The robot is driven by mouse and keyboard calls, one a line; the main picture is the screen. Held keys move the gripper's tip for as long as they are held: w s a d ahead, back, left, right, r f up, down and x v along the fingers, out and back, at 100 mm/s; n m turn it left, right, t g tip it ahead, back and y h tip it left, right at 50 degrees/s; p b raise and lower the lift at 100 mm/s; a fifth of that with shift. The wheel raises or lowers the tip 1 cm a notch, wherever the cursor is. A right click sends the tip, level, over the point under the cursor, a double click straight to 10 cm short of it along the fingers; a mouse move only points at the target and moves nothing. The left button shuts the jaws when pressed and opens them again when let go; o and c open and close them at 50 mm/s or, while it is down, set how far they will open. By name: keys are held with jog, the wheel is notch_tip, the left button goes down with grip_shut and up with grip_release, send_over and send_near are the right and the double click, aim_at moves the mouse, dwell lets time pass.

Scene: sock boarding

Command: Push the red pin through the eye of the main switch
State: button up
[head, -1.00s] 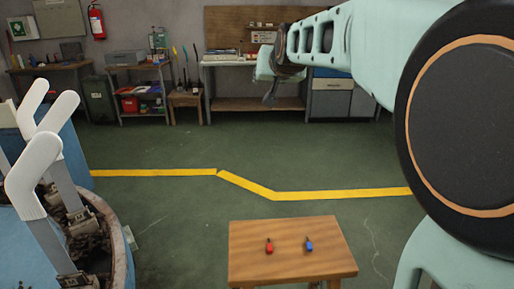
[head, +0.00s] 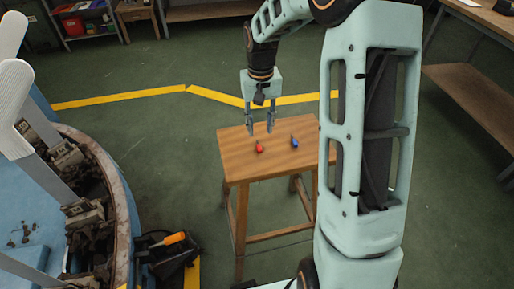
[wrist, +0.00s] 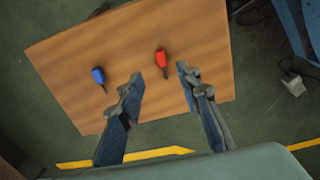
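The red pin (head: 260,148) lies on the small wooden stool (head: 235,160). A blue pin (head: 295,142) lies to its right in the head view. My gripper (head: 259,128) points down above the stool, close to the red pin and empty. In the wrist view the fingers (wrist: 160,80) are spread apart, and the red pin (wrist: 162,58) lies beyond the gap between their tips. The blue pin (wrist: 98,76) lies outside the left finger there. I cannot make out the main switch or its eye in these frames.
A round machine (head: 120,200) with upright white forms (head: 15,95) stands at the left. A dark container (head: 165,255) with an orange-handled tool (head: 174,239) sits beside it. A workbench (head: 470,100) stands at the right. The stool top around the pins is clear.

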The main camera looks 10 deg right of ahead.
aim_at(259, 147)
notch_tip(259, 147, down, 8)
jog(key=shift+w+a+f+b, duration=0.1)
jog(key=shift+w+b, duration=0.05)
jog(key=shift+b, duration=0.6)
grip_shut()
